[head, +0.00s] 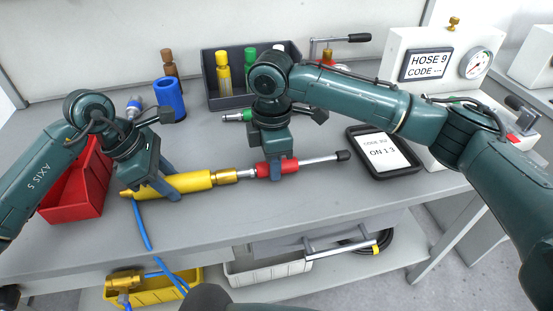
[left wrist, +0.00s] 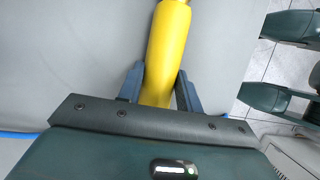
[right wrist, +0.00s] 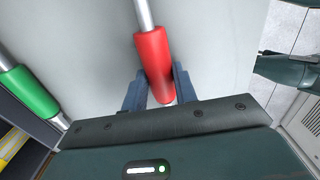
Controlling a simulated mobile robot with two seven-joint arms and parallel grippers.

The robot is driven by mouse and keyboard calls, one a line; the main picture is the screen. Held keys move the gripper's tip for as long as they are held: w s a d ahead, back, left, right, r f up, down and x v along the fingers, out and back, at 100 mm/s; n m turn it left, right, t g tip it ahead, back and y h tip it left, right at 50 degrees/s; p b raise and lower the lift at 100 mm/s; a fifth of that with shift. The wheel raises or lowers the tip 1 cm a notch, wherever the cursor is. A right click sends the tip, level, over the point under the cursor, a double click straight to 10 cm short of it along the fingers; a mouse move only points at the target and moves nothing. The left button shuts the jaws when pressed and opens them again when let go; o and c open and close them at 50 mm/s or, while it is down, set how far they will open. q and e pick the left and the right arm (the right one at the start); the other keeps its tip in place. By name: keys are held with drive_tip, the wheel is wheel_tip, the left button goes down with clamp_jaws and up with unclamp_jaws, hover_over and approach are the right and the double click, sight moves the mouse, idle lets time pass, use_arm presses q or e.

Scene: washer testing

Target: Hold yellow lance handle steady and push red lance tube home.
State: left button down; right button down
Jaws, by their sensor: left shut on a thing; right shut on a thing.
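The yellow lance handle (head: 190,183) lies level above the bench front, with a brass collar at its right end. My left gripper (head: 172,190) is shut around its middle, and the left wrist view shows the yellow body (left wrist: 167,45) between the fingers (left wrist: 157,88). The red lance tube (head: 268,169) has a red sleeve, a silver pipe and a black tip pointing right. My right gripper (head: 279,162) is shut on the red sleeve, also seen in the right wrist view (right wrist: 153,60). Tube and handle are roughly in line; a short silver piece shows between collar and sleeve. How deep it sits is hidden.
A red bin (head: 88,185) and blue cup (head: 170,98) stand left. A green-sleeved lance (head: 236,116) lies behind my right gripper. A tablet (head: 384,150) and gauge box (head: 437,55) are right. A blue hose (head: 142,228) hangs off the front edge.

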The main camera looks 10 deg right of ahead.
drive_tip(key=shift+a, duration=0.15)
drive_tip(key=shift+a, duration=0.75)
drive_tip(key=shift+a, duration=0.25)
drive_tip(key=c, duration=1)
unclamp_jaws()
use_arm(q)
drive_tip(key=c, duration=0.9)
unclamp_jaws()
use_arm(e)
wheel_tip(320, 180, up, 12)
use_arm(q)
drive_tip(key=shift+o, duration=0.2)
drive_tip(key=shift+r, duration=0.1)
